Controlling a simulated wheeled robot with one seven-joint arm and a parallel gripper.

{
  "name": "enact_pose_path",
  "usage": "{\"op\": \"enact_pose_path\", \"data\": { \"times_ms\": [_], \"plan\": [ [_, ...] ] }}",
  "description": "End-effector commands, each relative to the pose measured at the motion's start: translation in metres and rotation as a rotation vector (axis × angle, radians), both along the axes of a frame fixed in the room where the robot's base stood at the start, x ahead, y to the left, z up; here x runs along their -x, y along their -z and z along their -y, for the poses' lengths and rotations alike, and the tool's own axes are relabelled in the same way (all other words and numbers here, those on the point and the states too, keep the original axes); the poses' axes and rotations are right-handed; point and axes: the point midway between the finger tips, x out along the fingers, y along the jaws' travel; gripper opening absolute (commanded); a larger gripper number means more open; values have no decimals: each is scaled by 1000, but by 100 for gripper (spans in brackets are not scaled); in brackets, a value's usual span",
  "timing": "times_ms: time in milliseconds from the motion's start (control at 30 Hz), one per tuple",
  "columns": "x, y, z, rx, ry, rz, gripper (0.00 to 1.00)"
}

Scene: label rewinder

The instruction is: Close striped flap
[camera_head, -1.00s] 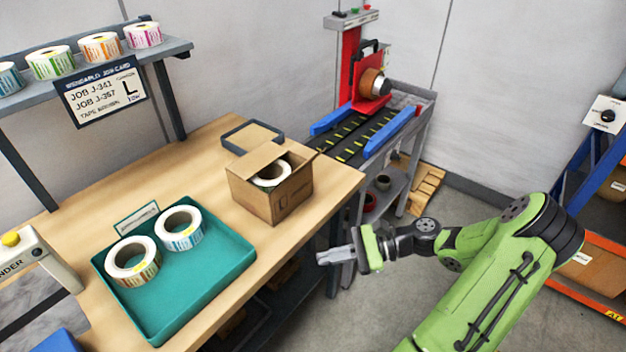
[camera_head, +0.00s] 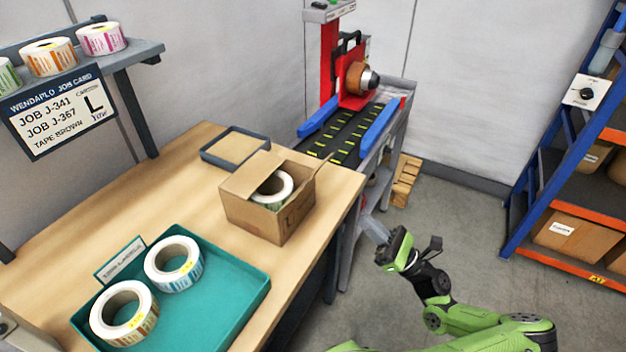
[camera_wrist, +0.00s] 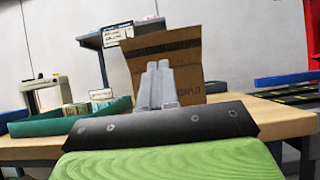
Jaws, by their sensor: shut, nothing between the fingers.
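An open cardboard box (camera_head: 265,222) stands on the wooden table with a white label roll (camera_head: 272,188) inside. Its left flap (camera_head: 250,175) leans in over part of the opening. Its right flap (camera_head: 322,170) stands up, seen almost edge-on in the head view. In the wrist view, the box (camera_wrist: 212,82) is straight ahead, and a dark striped band (camera_wrist: 165,49) crosses its raised flap. My gripper (camera_head: 370,226) is shut and empty, right of the table and apart from the box. Its fingers (camera_wrist: 158,84) hide part of the box in the wrist view.
A teal tray (camera_head: 232,318) with two label rolls lies left of the box. A small dark-rimmed tray (camera_head: 235,147) is behind it. The red machine's conveyor (camera_head: 340,135) stands beyond the table's right end. A blue and orange shelf (camera_head: 560,200) stands at far right.

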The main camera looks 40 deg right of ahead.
Motion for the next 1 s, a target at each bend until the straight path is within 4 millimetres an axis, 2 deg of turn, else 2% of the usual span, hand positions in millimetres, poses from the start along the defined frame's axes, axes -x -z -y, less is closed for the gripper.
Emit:
{"op": "enact_pose_path", "data": {
  "times_ms": [400, 600, 767, 1000],
  "plan": [
    [-69, -49, -27, 3, -9, -1, 0],
    [-97, -68, -36, 4, -7, -2, 0],
    [-105, -74, -39, 4, -6, -3, 0],
    [-106, -74, -39, 3, -5, -3, 0]
  ]
}}
